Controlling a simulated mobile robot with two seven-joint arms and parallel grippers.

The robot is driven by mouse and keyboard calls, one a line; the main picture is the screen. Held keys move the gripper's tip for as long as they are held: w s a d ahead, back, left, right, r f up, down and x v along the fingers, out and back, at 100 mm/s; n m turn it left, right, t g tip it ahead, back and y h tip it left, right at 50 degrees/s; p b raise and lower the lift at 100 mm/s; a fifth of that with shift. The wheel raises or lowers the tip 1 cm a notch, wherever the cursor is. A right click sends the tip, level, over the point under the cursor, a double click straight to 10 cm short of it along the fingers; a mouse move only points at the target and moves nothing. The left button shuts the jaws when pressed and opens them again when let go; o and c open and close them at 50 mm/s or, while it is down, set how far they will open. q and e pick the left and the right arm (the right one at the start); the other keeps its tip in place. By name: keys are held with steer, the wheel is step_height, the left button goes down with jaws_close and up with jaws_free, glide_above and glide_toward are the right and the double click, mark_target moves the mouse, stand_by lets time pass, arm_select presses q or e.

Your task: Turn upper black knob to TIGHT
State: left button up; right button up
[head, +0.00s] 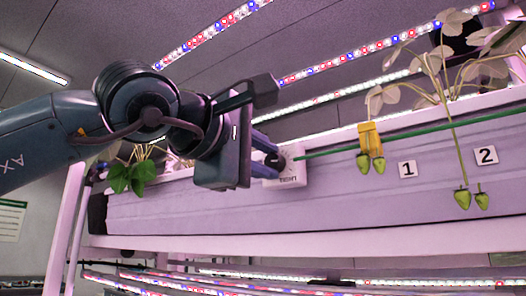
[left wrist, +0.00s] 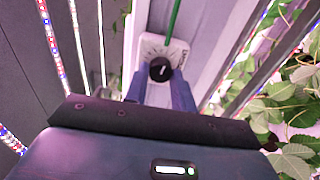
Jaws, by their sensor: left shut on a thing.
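The black knob (head: 275,161) sits on a white plate (head: 293,172) on the side of the pale rack, with a green line running right from it. In the left wrist view the round black knob (left wrist: 160,69) carries a short white mark, and the white plate (left wrist: 174,50) shows behind it with small lettering. My left gripper (head: 267,155) is shut on the knob, its two blue fingers on either side of it; they also show in the left wrist view (left wrist: 160,84). I cannot read which setting the mark points to. My right gripper is not in view.
The green line (head: 420,134) runs along the rack (head: 340,200). A yellow clip (head: 371,139), green berries (head: 462,198) and labels 1 (head: 408,169) and 2 (head: 486,156) are to the right. Leaves (head: 130,177) hang at left. Light strips cross above and below.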

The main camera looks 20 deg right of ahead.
arm_select(q)
steer(key=shift+r+m, duration=0.1)
steer(key=shift+m, duration=0.8)
steer(key=o, duration=1)
steer(key=shift+s, duration=0.1)
